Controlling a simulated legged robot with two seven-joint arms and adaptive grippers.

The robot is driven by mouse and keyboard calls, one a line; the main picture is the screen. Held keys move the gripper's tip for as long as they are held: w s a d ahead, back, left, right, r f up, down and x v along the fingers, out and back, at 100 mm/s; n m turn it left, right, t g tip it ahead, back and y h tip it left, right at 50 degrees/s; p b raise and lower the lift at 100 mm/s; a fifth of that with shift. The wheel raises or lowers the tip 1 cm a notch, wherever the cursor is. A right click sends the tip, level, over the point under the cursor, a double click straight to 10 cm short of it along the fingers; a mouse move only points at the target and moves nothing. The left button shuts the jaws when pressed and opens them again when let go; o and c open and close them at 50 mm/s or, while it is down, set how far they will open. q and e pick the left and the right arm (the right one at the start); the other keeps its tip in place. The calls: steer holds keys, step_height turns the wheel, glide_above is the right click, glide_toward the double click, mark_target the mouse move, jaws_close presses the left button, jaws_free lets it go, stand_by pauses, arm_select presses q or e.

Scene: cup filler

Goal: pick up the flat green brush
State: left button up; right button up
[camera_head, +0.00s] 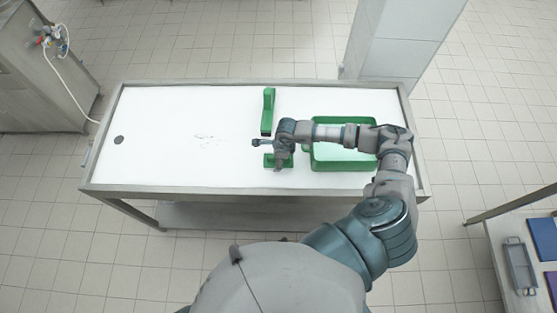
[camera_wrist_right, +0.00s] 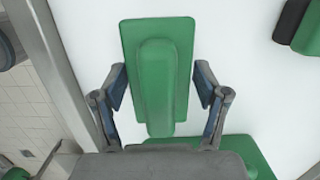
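The flat green brush (camera_wrist_right: 183,40), a flat plate with a raised rounded handle, lies on the white table top in the right wrist view. In the head view the brush (camera_head: 286,160) is partly hidden by my right gripper (camera_head: 271,155). In the wrist view my right gripper (camera_wrist_right: 160,88) is open. Its two fingers are on either side of the brush, with gaps visible at both sides. My left gripper is in neither view.
A green tray (camera_head: 318,163) stands to the right, under my forearm. Another green brush (camera_head: 268,103) with a dark edge lies behind; its end (camera_wrist_right: 311,35) shows in the wrist view. The table's left half is clear except for a dark round spot (camera_head: 119,140).

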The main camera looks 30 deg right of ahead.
steer(key=c, duration=0.8)
steer(key=shift+w+r, duration=0.1)
steer(key=shift+r, duration=0.7)
steer(key=shift+s+a+r+b, duration=0.1)
steer(key=shift+s+r+b, duration=0.15)
steer(key=shift+r, duration=0.25)
steer(key=shift+s+a+r+b, duration=0.1)
steer(key=shift+s+r+b, duration=0.05)
steer(key=shift+r+b, duration=0.25)
steer(key=s+a+b, duration=0.1)
steer(key=s+a, duration=0.1)
steer(key=s, duration=0.2)
steer(key=s+a+r, duration=0.1)
steer(key=s+a, duration=0.1)
steer(key=s, duration=0.3)
steer(key=s+a+b, duration=0.1)
steer(key=s+a, duration=0.1)
steer(key=s, duration=0.3)
steer(key=shift+a+r+b, duration=0.2)
steer(key=shift+r+b, duration=0.15)
steer(key=o, duration=0.8)
steer(key=shift+w, duration=0.1)
steer(key=c, duration=0.4)
steer(key=shift+w, duration=0.1)
steer(key=shift+c, duration=0.2)
